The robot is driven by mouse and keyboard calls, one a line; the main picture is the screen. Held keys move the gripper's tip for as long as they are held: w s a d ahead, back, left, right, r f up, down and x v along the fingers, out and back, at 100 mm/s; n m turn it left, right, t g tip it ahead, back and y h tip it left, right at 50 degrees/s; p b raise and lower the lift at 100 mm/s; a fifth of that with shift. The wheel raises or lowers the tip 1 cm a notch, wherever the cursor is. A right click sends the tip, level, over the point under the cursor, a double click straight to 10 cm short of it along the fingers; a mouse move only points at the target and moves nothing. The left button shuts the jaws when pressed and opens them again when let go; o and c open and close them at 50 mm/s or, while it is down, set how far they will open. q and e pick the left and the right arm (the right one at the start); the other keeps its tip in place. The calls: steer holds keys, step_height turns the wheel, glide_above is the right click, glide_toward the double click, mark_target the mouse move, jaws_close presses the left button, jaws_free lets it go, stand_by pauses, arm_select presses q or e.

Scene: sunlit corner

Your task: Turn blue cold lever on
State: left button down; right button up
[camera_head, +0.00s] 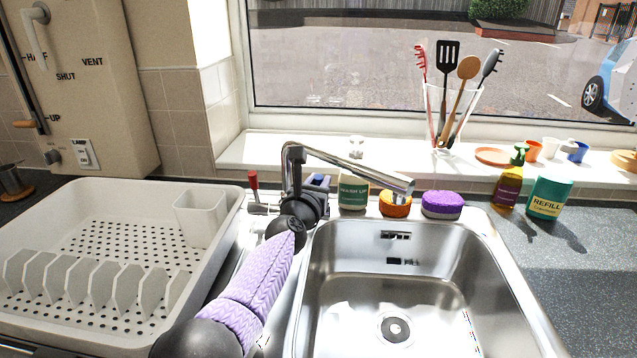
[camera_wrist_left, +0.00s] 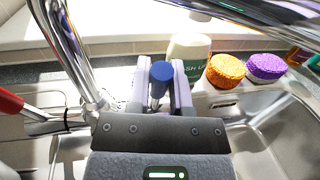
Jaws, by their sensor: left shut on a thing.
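The blue cold lever (camera_wrist_left: 161,73) shows in the left wrist view as a blue knob on a thin metal stem. My left gripper (camera_wrist_left: 163,95) is shut on it, with one finger on each side of the stem. In the head view, my left gripper (camera_head: 318,184) is just right of the tap's upright, and the arm hides much of the tap base. The chrome tap (camera_head: 345,163) has its spout out over the sink. The red lever (camera_head: 253,181) stands upright left of the tap; it also shows at the left edge of the wrist view (camera_wrist_left: 9,101). My right gripper is not in view.
The steel sink (camera_head: 470,240) is empty. A white dish rack (camera_head: 95,192) stands left. Behind the sink are a wash-up bottle (camera_head: 353,192), an orange sponge (camera_head: 395,205) and a purple sponge (camera_head: 441,204). A utensil jar (camera_head: 440,125) stands on the sill.

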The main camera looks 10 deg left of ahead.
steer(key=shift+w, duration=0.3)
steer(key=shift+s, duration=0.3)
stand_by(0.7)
arm_select(q)
steer(key=s+t+b, duration=0.1)
steer(key=b, duration=0.1)
steer(key=shift+f+b, duration=0.2)
steer(key=shift+b, duration=0.15)
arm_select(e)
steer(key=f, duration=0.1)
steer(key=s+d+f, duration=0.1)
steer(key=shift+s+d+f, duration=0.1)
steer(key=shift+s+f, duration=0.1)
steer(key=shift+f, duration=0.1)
arm_select(q)
steer(key=c, duration=0.5)
jaws_free()
steer(key=shift+c, duration=0.2)
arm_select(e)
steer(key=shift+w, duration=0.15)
